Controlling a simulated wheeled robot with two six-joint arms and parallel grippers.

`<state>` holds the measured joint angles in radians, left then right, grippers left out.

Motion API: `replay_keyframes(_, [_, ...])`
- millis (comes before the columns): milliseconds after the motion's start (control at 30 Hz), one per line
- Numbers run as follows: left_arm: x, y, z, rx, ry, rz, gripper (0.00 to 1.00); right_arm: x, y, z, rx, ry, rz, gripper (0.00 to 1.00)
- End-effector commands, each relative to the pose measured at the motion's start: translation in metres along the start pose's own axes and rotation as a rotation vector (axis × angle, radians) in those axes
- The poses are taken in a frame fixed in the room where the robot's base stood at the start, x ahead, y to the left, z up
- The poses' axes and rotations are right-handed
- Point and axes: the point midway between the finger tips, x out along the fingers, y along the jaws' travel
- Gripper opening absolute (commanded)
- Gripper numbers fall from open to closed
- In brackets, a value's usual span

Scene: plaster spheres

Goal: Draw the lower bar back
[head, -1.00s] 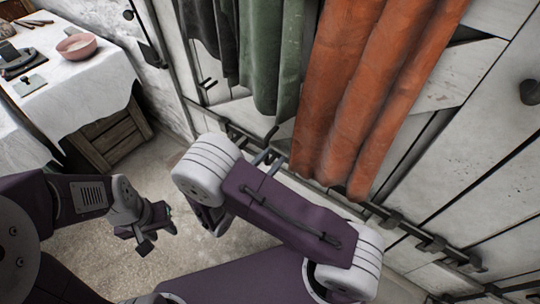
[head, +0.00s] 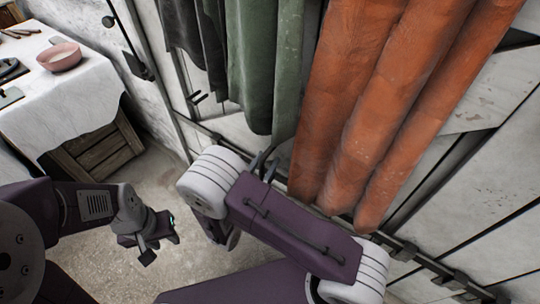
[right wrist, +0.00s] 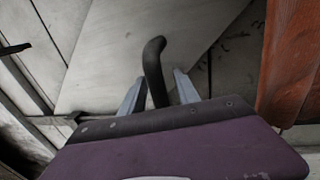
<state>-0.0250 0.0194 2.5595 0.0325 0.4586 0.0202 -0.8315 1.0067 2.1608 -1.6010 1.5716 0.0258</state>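The lower bar (head: 436,267) is a dark rail running along the pale plank door, from behind the coats down to the lower right, held by several dark brackets. My right gripper (head: 264,162) is at the door below the green coat, by the bar's left part. In the right wrist view a dark curved handle (right wrist: 154,66) stands up between the two grey fingers of my right gripper (right wrist: 158,88). The fingers are apart, with a gap visible on each side of the handle. Its lower end is hidden by my gripper. My left gripper (head: 150,238) hangs over the floor, away from the door.
Orange (head: 375,100), green (head: 262,70) and dark grey (head: 190,45) garments hang against the door close to my right arm. A cloth-covered table (head: 60,105) with a pink bowl (head: 59,57) stands at the left, a wooden crate (head: 100,148) below it. Floor between is clear.

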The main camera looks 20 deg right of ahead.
Motion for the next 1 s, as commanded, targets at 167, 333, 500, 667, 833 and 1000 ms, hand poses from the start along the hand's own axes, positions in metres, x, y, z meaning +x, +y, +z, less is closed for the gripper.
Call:
replay_keyframes(167, [-0.0003,-0.0001,0.0002,0.000,0.000,0.000,0.36,0.0001,0.0000,0.0005,0.001,0.000,0.000,0.38])
replay_keyframes(333, [-0.0003,-0.0001,0.0002,0.000,0.000,0.000,0.36,0.0001,-0.0001,0.0005,0.001,0.000,0.000,0.00])
replay_keyframes(500, [-0.0003,-0.0001,0.0002,0.000,0.000,0.000,0.36,0.0001,-0.0001,0.0003,0.001,0.000,0.000,0.00])
replay_keyframes(667, [-0.0003,0.0000,0.0002,0.000,0.000,0.000,0.36,0.0001,-0.0001,0.0003,0.001,0.000,-0.001,0.00])
replay_keyframes(833, [-0.0002,0.0000,0.0002,0.000,0.000,0.000,0.36,0.0001,-0.0001,0.0002,0.001,0.001,-0.001,0.00])
replay_keyframes(1000, [-0.0002,-0.0001,0.0002,0.000,0.000,0.000,0.36,0.0001,-0.0001,0.0001,0.001,0.001,-0.001,0.00])
